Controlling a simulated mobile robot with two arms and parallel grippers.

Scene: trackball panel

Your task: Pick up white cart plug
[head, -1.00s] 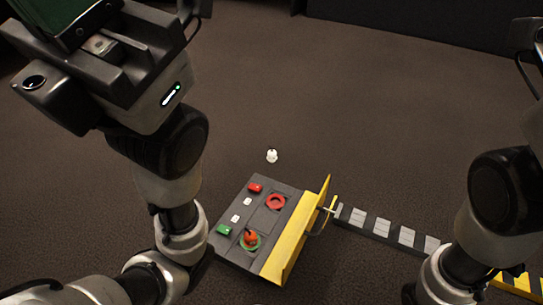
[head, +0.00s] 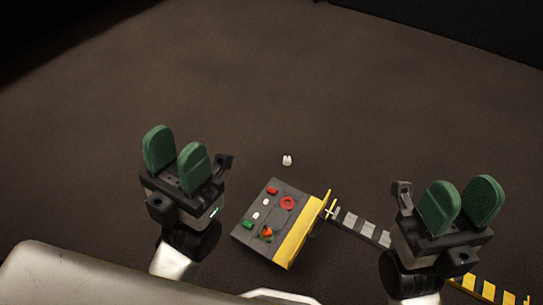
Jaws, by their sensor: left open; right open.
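A small white plug (head: 287,160) stands alone on the dark brown floor, just beyond the far edge of the grey control panel. My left gripper (head: 176,152) is open and empty, left of the panel and the plug, with its green finger pads pointing up and away. My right gripper (head: 460,205) is open and empty, to the right of the panel, above the striped strip. Neither gripper touches the plug.
The grey panel (head: 271,187) has a red ring (head: 288,203), an orange ball (head: 266,233), red, green and white buttons, and a yellow side plate (head: 298,238). A grey-striped strip (head: 361,226) runs right from it towards a yellow-black striped part (head: 489,290). The far floor is clear.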

